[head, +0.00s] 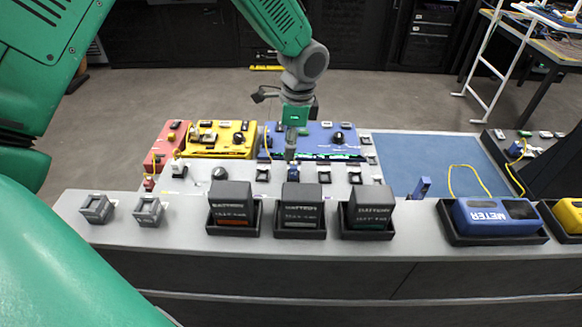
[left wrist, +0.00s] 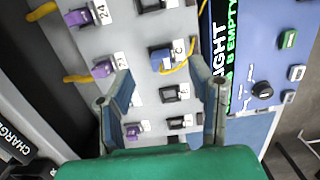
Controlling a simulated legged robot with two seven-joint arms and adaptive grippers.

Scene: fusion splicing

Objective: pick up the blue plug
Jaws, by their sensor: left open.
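A blue plug (left wrist: 162,60) with a yellow cable sits at the socket labelled C on the grey panel, in the left wrist view. My left gripper (left wrist: 163,82) is open and empty. In that picture its two fingers stand on either side of the strip just below the plug; the height gap is hard to judge. In the head view my left gripper (head: 291,152) points down over the grey panel (head: 330,182), at the front edge of the blue board (head: 312,140). My right gripper is not in view.
Purple plugs (left wrist: 103,68) sit near the blue one. Several black sockets (head: 324,177) line the panel. Battery blocks (head: 300,205) stand in front, with a blue meter (head: 492,214) to the right. A small blue upright piece (head: 422,188) stands by the blue mat (head: 440,160), which has free room.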

